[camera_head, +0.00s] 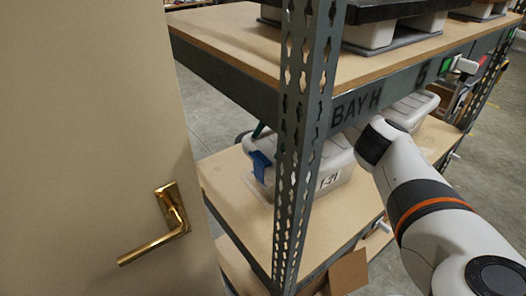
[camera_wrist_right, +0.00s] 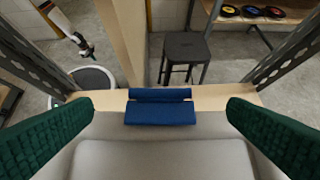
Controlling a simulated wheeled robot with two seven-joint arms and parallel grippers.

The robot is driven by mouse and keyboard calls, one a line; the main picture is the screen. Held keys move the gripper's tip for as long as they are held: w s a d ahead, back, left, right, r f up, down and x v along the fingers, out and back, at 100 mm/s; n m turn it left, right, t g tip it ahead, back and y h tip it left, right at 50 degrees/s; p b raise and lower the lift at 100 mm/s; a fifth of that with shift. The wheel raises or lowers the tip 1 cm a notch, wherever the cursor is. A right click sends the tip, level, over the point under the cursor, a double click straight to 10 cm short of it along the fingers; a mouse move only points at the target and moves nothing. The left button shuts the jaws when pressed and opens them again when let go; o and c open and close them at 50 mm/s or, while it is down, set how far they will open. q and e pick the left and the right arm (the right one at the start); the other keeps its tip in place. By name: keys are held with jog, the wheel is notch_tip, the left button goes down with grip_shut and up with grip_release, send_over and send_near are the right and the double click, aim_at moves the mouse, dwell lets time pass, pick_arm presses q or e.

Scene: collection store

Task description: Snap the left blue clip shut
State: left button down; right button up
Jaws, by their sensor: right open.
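A pale lidded box (camera_head: 334,165) stands on the middle shelf, partly behind the rack post. The blue clip (camera_head: 262,166) is at its left end and appears to stand out from the wall. In the right wrist view the clip (camera_wrist_right: 160,115) is at the lid's far edge, centred between my right gripper's (camera_wrist_right: 160,106) green fingers. That gripper is open and empty, and its fingers are apart from the clip. In the head view only one green finger (camera_head: 258,130) shows above the box; the post hides the rest. My left gripper (camera_wrist_right: 87,48) seems to show, small, at the wrist view's top left; its opening is unclear.
The perforated rack post (camera_head: 304,110) and upper shelf (camera_head: 225,35) stand close to my right arm. A door with a brass handle (camera_head: 172,225) fills the left. A stool (camera_wrist_right: 186,50) and a round bin (camera_wrist_right: 92,80) are beyond the box.

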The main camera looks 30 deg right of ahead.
jog(key=shift+v, duration=1.6)
jog(key=shift+f, duration=0.1)
